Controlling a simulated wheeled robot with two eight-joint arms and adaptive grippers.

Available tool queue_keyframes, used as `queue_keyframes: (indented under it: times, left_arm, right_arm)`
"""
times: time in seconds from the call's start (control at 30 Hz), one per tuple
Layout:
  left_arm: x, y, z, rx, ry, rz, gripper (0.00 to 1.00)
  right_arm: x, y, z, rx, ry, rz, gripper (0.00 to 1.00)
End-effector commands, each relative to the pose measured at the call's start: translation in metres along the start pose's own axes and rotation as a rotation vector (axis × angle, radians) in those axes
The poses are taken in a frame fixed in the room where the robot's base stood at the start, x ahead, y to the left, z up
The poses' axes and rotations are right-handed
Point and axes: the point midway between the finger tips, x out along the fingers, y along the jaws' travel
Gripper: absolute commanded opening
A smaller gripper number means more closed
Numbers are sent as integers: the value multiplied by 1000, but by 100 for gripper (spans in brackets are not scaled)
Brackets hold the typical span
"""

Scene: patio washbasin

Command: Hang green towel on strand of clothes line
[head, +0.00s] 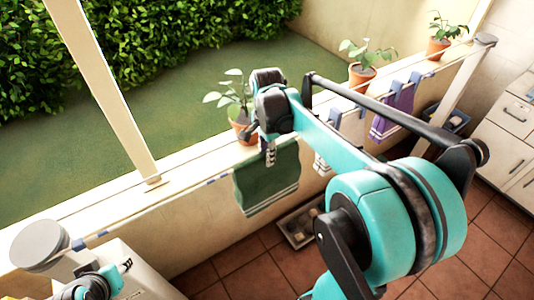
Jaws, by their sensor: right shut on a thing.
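The green towel (267,187), with pale stripes near its lower edge, hangs down below my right gripper (269,158). My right gripper is shut on its upper edge. The clothes line (170,199) runs from the left post (40,245) toward the right post (484,41). The towel's top edge lies close to the line; I cannot tell whether it touches or lies over it. My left gripper (125,267) is at the lower left near the left post, small and partly cut off; its jaws are unclear.
A purple towel (392,112) and a white striped towel (350,126) hang farther right. Potted plants stand on the ledge, one pot (240,125) right behind my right gripper. A tray (298,226) lies on the tiled floor. White drawers (506,125) stand at right.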

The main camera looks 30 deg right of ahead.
Motion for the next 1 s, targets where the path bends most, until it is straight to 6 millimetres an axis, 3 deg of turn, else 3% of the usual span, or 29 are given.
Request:
queue_keyframes:
  times: [0.23, 0.27, 0.3, 0.37, 0.7, 1.0]
  left_arm:
    - [0, 0, 0, 0, 0, 0, 40]
    - [0, 0, 0, 0, 0, 0, 40]
    - [0, 0, 0, 0, 0, 0, 40]
    - [0, 0, 0, 0, 0, 0, 40]
    - [-2, 0, -1, 0, 0, 0, 40]
    - [-24, 0, -18, 0, 0, 0, 40]
  right_arm:
    - [0, 0, 0, 0, 0, 0, 0]
    - [0, 0, 0, 0, 0, 0, 20]
    - [0, 0, 0, 0, 0, 0, 31]
    - [0, 0, 0, 0, 0, 0, 42]
    - [-2, 0, 0, 0, 0, 0, 42]
    - [-37, 0, 0, 0, 0, 0, 42]
